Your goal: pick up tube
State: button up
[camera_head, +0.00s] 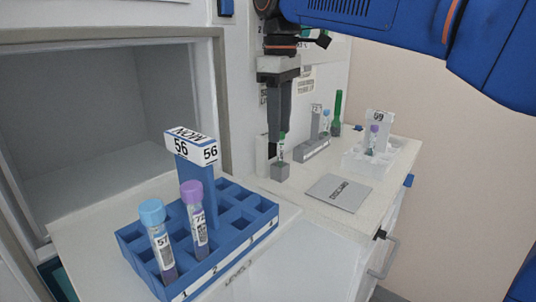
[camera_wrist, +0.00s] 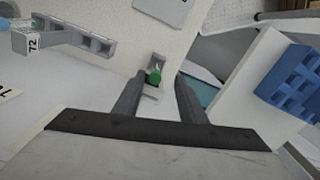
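A tube with a green cap (camera_head: 281,148) stands upright in a small grey single holder (camera_head: 280,172) on the white counter. My gripper (camera_head: 276,150) points down right at this tube, with its fingers overlapping it in the head view. In the wrist view my gripper (camera_wrist: 160,84) is open, and the green cap (camera_wrist: 154,76) shows between the fingertips, nearer the left finger. I see a gap between the cap and the right finger. The grey holder (camera_wrist: 157,60) shows just beyond the cap. The lower tube is hidden in the holder.
A blue rack (camera_head: 262,238) labelled 56 holds a blue-capped tube (camera_head: 158,238) and a purple-capped tube (camera_head: 195,218) in front. A grey rack (camera_head: 313,149), a white rack (camera_head: 352,160) and a grey plate (camera_head: 338,194) stand to the right. An open cabinet is at left.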

aim_at(280, 150)
jog(key=shift+w+d+f, duration=0.1)
jog(key=shift+w+f, duration=0.1)
jog(key=shift+f, duration=1.55)
jog(key=shift+w+d+f, duration=0.1)
jog(key=shift+w+f, duration=0.05)
jog(key=shift+f, duration=1.6)
grip_shut()
jog(key=shift+r, duration=1.75)
jog(key=s+d, duration=1.1)
jog(key=d, duration=0.3)
jog(key=shift+r, duration=0.15)
jog(key=shift+d+r, duration=0.1)
jog(key=shift+r, duration=0.6)
